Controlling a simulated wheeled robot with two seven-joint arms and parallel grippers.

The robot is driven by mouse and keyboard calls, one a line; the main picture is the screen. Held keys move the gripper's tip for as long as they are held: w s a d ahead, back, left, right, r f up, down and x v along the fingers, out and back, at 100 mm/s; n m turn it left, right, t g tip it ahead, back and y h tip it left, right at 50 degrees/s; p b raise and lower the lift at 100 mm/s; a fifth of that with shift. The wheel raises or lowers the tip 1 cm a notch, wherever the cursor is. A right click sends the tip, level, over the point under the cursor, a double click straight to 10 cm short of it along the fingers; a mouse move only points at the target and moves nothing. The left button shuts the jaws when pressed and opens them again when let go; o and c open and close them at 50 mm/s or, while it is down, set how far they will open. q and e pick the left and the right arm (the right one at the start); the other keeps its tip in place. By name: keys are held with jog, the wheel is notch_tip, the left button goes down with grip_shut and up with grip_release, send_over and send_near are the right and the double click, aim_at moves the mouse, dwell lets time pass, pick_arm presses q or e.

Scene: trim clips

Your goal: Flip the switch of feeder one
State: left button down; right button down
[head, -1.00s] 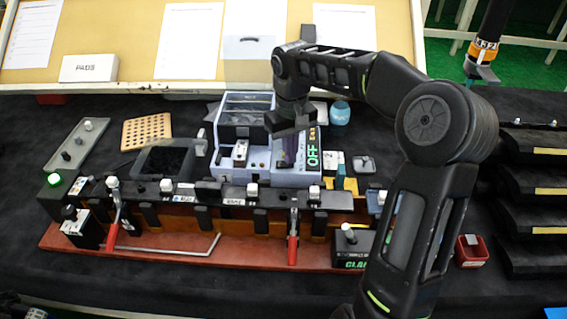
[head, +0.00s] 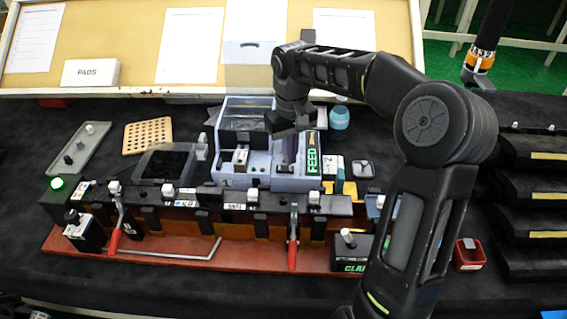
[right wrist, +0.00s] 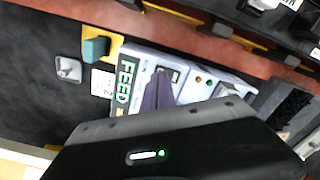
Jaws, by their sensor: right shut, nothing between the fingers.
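The lavender feeder unit (head: 260,182) stands at the middle of the bench, with a clear-lidded bin on its left part. Its green display (head: 313,161) on the right edge reads FEED. The display also shows in the right wrist view (right wrist: 125,82), beside a dark purple wedge (right wrist: 157,92). My right gripper (head: 284,128) is shut and empty, above the right part of the feeder and partly covering it. I cannot clearly make out the switch lever or which feeder number it carries. My left gripper is not in view.
A black clamp rail (head: 330,206) with red-handled toggles runs in front of the feeder on a red base. A dark-screened tray (head: 165,166) stands at left, a blue jar (head: 339,118) behind at right. A red bin (head: 468,254) and stacked black trays (head: 540,190) stand right.

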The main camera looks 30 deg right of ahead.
aim_at(290, 168)
jog(key=shift+r+p, duration=1.65)
jog(key=shift+r, duration=0.75)
